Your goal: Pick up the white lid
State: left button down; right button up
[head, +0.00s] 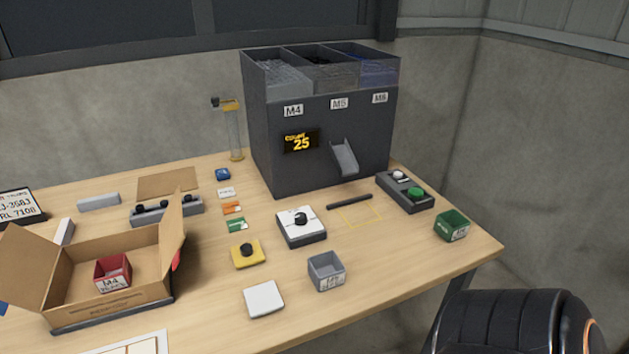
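A plain white flat square (263,299) lies nearer the front edge, with no knob showing. I cannot tell for sure which is the white lid. A yellow square piece with a black knob (247,254) lies to the left of the base.
A grey open bin (326,272) stands right of the white square. An open cardboard box (110,282) with a red bin (113,273) is at left. The dark feeder (320,140) reads 25. A green bin (451,226) and a button box (405,192) are at right.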

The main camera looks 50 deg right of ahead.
aim_at(262, 299)
jog(key=i+l+z, duration=0.1)
jog(key=l+z, duration=0.15)
jog(key=z, duration=0.2)
jog(key=i+l+z, duration=0.15)
jog(key=z, duration=0.3)
jog(key=l, duration=0.05)
